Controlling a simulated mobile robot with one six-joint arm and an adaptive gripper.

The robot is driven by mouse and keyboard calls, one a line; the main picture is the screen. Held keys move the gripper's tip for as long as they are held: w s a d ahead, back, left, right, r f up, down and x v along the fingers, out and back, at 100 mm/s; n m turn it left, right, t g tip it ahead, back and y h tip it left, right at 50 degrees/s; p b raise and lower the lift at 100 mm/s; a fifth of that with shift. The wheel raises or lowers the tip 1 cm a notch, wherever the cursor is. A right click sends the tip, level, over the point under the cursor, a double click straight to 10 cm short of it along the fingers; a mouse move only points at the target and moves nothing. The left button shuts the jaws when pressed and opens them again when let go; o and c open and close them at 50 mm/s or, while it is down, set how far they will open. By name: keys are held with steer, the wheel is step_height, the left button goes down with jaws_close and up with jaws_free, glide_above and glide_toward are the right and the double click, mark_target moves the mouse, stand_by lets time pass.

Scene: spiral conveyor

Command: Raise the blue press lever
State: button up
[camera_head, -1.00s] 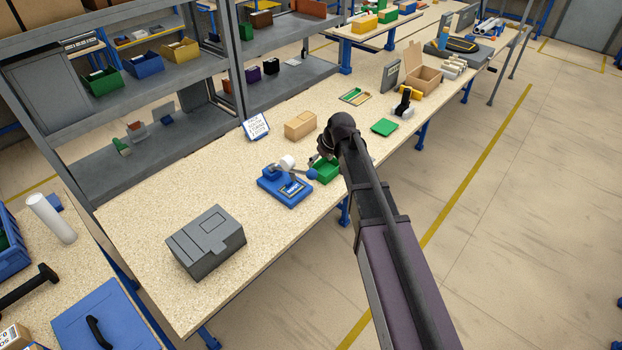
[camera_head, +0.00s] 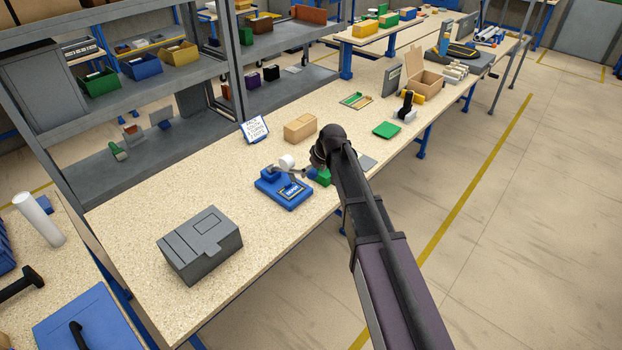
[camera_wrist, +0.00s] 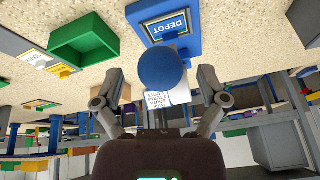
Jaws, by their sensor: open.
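The blue press (camera_head: 284,190) stands on the long speckled bench, with a grey lever arm and a white round part (camera_head: 287,161) above its base. The lever's blue ball knob (camera_head: 312,174) is at the right end, beside my gripper. In the wrist view the knob (camera_wrist: 165,68) is large and lies between the two spread fingers of my gripper (camera_wrist: 158,80). The fingers are open, and I see no clear contact. The blue base marked "DEPOT" (camera_wrist: 173,27) is behind the knob. My own arm hides most of the gripper in the head view.
A green bin (camera_head: 323,177) is close right of the press, partly hidden by my arm; it also shows in the wrist view (camera_wrist: 85,42). A tan box (camera_head: 300,128) and a sign (camera_head: 255,129) stand behind. A grey box (camera_head: 200,245) sits front left.

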steer(key=shift+w+a+f+b, duration=0.2)
steer(key=shift+f+b, duration=0.2)
steer(key=shift+f, duration=0.2)
